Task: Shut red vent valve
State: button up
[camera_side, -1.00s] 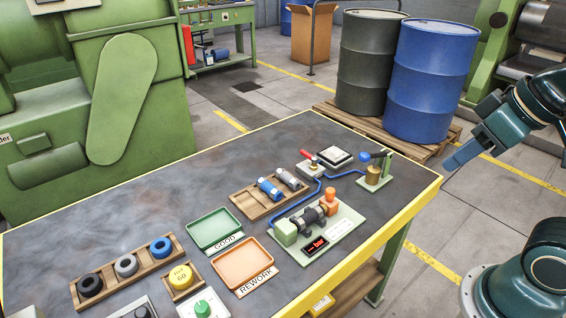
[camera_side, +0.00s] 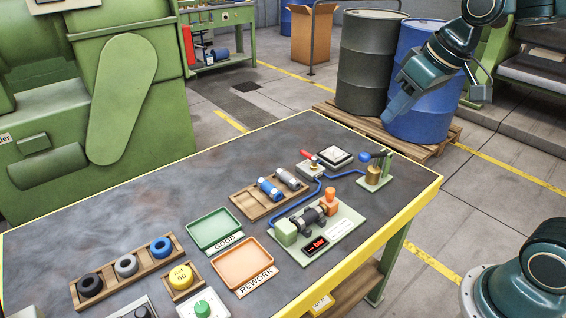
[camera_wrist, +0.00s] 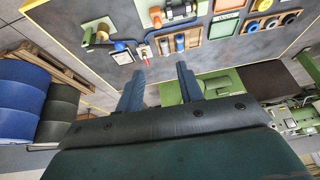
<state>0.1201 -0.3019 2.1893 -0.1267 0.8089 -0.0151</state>
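The red vent valve (camera_side: 308,154) is a small red lever on a pale block (camera_side: 311,170), near the bench's far right corner. The lever slants across the block, rising to one side; whether the valve is open or shut I cannot tell. It also shows in the wrist view (camera_wrist: 144,53), just beyond my fingertips. My gripper (camera_side: 394,112) hangs in the air above and behind the bench's far right corner, apart from the valve. In the wrist view my gripper (camera_wrist: 161,68) has its two blue fingers spread wide with nothing between them.
A black-framed gauge (camera_side: 336,157) sits beside the valve. A hand pump (camera_side: 373,175) with a blue-knobbed lever stands to the right. Blue hoses run to a green fixture (camera_side: 334,232). A rack (camera_side: 252,208) with cylinders lies left. Drums (camera_side: 370,60) stand behind the bench.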

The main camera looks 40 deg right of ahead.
jog(key=w+d+f, duration=0.2)
jog(key=w, duration=0.5)
jog(key=w+d+f, duration=0.3)
jog(key=w, duration=0.4)
jog(key=y, duration=0.2)
send_near(308, 156)
notch_tip(308, 156, up, 6)
jog(key=d, duration=0.2)
jog(key=shift+s+a+f+g, duration=0.15)
jog(key=shift+s+g, duration=0.15)
jog(key=shift+s, duration=0.05)
jog(key=x, duration=1.3)
jog(key=shift+w+f, duration=0.1)
jog(key=shift+f, duration=0.3)
jog(key=shift+c, duration=0.3)
grip_shut()
